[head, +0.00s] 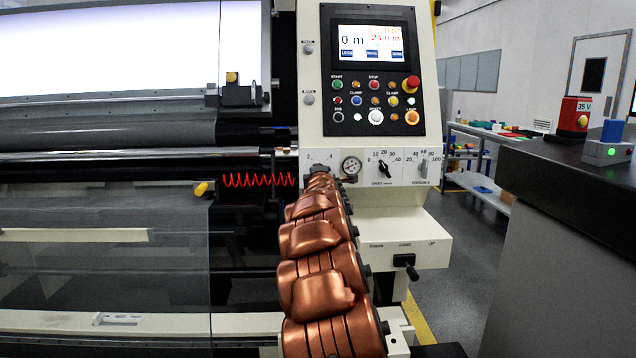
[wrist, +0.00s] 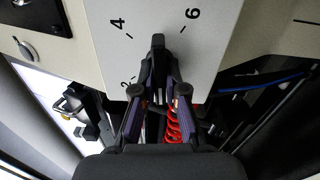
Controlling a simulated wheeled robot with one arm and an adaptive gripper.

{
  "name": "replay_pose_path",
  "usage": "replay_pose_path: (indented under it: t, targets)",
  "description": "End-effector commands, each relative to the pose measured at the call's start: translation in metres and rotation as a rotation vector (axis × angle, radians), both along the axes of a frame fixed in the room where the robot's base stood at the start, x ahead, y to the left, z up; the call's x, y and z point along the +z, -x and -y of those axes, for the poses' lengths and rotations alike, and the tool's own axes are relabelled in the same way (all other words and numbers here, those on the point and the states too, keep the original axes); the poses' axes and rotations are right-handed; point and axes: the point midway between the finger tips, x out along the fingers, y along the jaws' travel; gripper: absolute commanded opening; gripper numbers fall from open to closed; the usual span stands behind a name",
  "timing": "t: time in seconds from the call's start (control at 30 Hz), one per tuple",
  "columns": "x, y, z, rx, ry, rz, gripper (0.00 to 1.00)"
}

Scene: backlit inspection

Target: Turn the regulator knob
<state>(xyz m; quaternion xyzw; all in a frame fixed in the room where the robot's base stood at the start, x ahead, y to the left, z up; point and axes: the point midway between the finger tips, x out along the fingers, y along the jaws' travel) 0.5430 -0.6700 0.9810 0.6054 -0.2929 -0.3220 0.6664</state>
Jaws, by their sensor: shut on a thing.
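The regulator knob (wrist: 158,55) is a black lever-like knob on a pale panel in the wrist view. Its upper end points between the marks 4 and 6. My gripper (wrist: 159,92) is shut on the knob, one finger on each side of its lower part. In the head view my copper arm reaches up to the panel below the control screen and hides the knob. The small dark end of my gripper (head: 320,169) shows there just under the scale numbers.
A pressure gauge (head: 351,166) sits just right of my gripper, with the speed knob (head: 384,169) beyond it. A red coiled hose (head: 258,180) hangs to the left. A dark counter (head: 580,180) stands at the right, with floor between it and the machine.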

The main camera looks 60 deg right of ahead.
Motion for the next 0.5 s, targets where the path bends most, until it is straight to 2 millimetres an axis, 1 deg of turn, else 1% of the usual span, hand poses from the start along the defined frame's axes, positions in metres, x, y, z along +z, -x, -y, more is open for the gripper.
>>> replay_pose_path:
  t: [0.03,0.3,0.5]
  targets:
    - [-0.005,0.0002,0.0003,-0.001,0.028,-0.034,0.0]
    - [-0.0056,0.0009,0.001,-0.001,0.158,-0.201,0.0]
    - [-0.0048,-0.0001,0.0003,0.001,0.225,-0.285,0.0]
